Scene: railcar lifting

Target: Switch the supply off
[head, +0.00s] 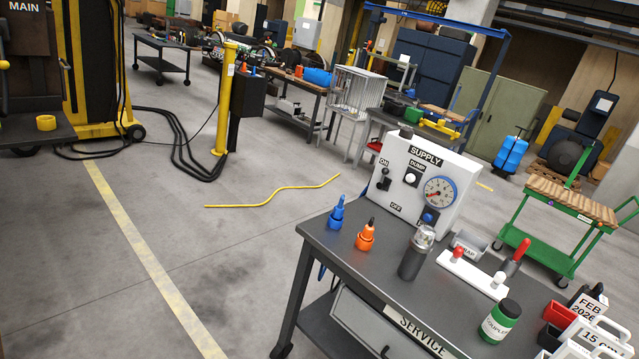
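The white supply panel (421,192) stands tilted in the picture on the back of a dark service cart (350,246). It is labelled SUPPLY. A dark lever (384,180) sits at its left side, just below the ON label and above the OFF label. A white round button (410,179) sits under the DUMP label. A blue-rimmed gauge (439,192) is at the right, and its exact reading is too small to tell. A blue knob (428,218) sits low on the panel. My gripper is not in view.
A blue fitting (337,213), an orange fitting (366,235) and a clear-topped cylinder (416,252) stand on the cart in front of the panel. A green-labelled bottle (501,321) and small bins are nearer. A yellow hose (272,196) lies on the floor. Open floor is at left.

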